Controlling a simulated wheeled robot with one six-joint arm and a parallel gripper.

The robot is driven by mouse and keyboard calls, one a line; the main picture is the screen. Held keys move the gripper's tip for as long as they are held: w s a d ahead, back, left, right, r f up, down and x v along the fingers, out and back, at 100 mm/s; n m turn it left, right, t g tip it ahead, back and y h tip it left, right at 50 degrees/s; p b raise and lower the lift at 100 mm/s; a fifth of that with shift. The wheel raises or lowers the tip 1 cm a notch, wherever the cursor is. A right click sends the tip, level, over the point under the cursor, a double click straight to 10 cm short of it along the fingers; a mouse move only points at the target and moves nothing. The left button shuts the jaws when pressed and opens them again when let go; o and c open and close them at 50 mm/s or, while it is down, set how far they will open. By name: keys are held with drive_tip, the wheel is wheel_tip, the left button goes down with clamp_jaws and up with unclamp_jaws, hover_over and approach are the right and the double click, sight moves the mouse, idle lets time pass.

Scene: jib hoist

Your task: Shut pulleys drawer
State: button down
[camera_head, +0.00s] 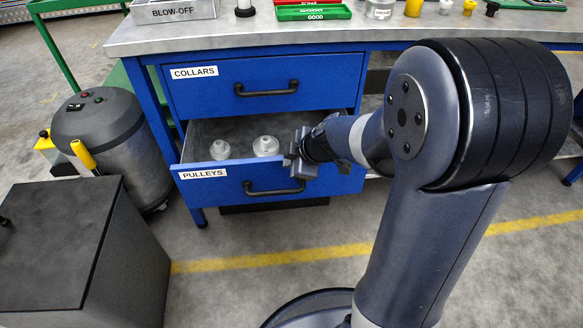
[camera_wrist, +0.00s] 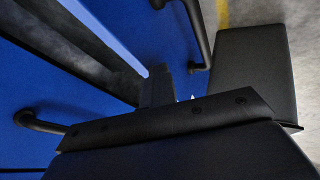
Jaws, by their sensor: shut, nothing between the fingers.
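The blue pulleys drawer (camera_head: 225,185), labelled PULLEYS, is pulled partly out below the collars drawer. Two pale, flanged pulleys (camera_head: 265,146) stand inside it. Its black bar handle (camera_head: 272,189) is on the front face; the handle also shows in the wrist view (camera_wrist: 199,38). My gripper (camera_head: 299,158) is at the drawer's front, above the right part of the handle. It is shut and holds nothing. In the wrist view the gripper (camera_wrist: 158,86) is in front of the blue drawer front; whether it touches it I cannot tell.
The shut collars drawer (camera_head: 262,85) is above, with its own handle (camera_head: 266,90). The bench top (camera_head: 250,32) carries a blow-off bin (camera_head: 173,12) and green trays. A dark canister (camera_head: 110,145) and a grey box (camera_head: 75,245) stand at left. Floor in front of the drawer is clear.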

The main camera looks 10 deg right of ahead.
drive_tip(key=w+b, duration=0.2)
drive_tip(key=w, duration=0.8)
drive_tip(key=shift+w+d, duration=0.2)
drive_tip(key=shift+w, duration=0.2)
drive_tip(key=shift+b, duration=0.3)
